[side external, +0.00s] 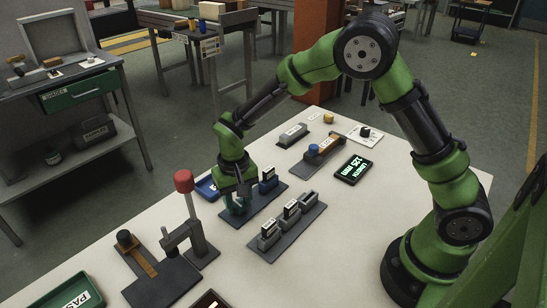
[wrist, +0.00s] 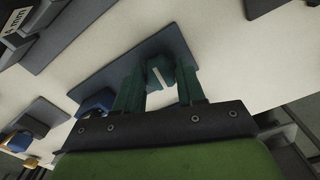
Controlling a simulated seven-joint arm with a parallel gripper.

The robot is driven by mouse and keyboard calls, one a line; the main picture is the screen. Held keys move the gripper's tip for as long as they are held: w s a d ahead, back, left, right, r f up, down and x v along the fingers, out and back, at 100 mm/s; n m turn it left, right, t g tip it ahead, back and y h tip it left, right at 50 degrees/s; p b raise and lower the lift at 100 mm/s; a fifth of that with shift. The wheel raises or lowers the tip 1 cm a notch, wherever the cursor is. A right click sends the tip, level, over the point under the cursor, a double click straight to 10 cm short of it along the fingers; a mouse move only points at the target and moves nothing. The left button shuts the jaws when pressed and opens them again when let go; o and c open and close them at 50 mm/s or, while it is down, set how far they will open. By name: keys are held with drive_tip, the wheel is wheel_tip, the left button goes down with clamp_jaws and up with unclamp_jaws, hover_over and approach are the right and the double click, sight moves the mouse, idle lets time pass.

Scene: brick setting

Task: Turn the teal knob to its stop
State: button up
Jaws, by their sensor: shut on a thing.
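The teal knob (wrist: 159,74) with a white pointer line shows in the wrist view, on a dark flat plate (wrist: 107,72). My gripper (wrist: 160,92) reaches down over the knob, with one finger on each side, shut on it. In the side external view my gripper (side external: 238,204) is low over the left part of the dark plate (side external: 262,205), and the fingers mostly hide the knob. The white line runs slightly tilted in the wrist picture. I see no stop mark clearly.
A blue labelled block (side external: 268,182) stands on the same plate, close right of my gripper. A rack of grey blocks (side external: 287,222) is in front. A red-topped lever (side external: 185,185) stands left. A display (side external: 353,170) lies to the right. The white table (side external: 335,255) is clear at the front right.

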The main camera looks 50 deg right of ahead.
sight(242, 206)
drive_tip(key=shift+r, duration=0.1)
idle(0.4)
drive_tip(key=o, duration=1.1)
drive_tip(key=shift+c, duration=0.2)
wheel_tip(242, 206, up, 17)
drive_tip(key=shift+w, duration=0.1)
drive_tip(key=s+d+r+t+y, duration=0.1)
drive_tip(key=s+d+r+t, duration=0.1)
drive_tip(key=s, duration=0.7)
drive_tip(key=s+d+r+t+y, duration=0.1)
drive_tip(key=s+d+r+t, duration=0.2)
drive_tip(key=s, duration=0.6)
drive_tip(key=d+t, duration=0.2)
drive_tip(key=d, duration=0.1)
drive_tip(key=shift+s+d, duration=0.15)
drive_tip(key=shift+s, duration=0.2)
